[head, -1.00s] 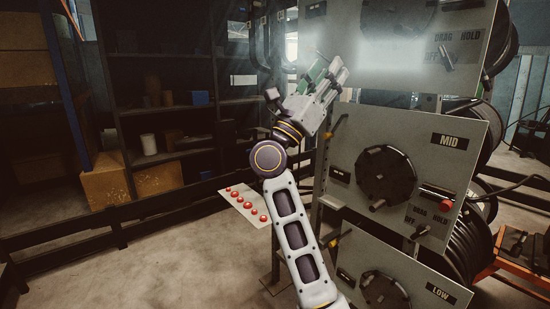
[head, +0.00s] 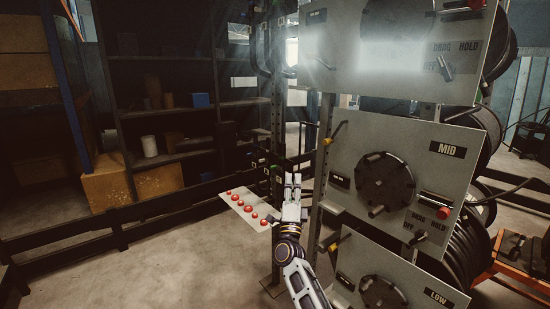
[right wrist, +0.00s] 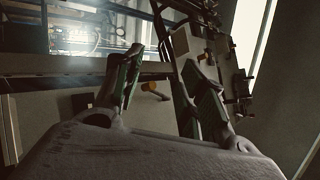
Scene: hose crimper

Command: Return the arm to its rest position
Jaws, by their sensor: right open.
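My right gripper (head: 292,183) is in the lower middle of the head view, just left of the grey reel panels, with its fingers pointing up and away. In the right wrist view its two green-padded fingers (right wrist: 158,90) stand apart with nothing between them. It looks clear of the panel marked MID (head: 420,170), though the exact gap cannot be told. My right forearm comes up from the bottom edge. My left gripper is not in view.
A white plate with several red buttons (head: 245,207) sits just left of the gripper. The panel marked LOW (head: 400,270) is at lower right, below MID. Yellow-tipped levers (head: 338,130) stick out at the panels' left edge. Dark shelves (head: 170,110) stand behind. Open floor (head: 150,265) lies lower left.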

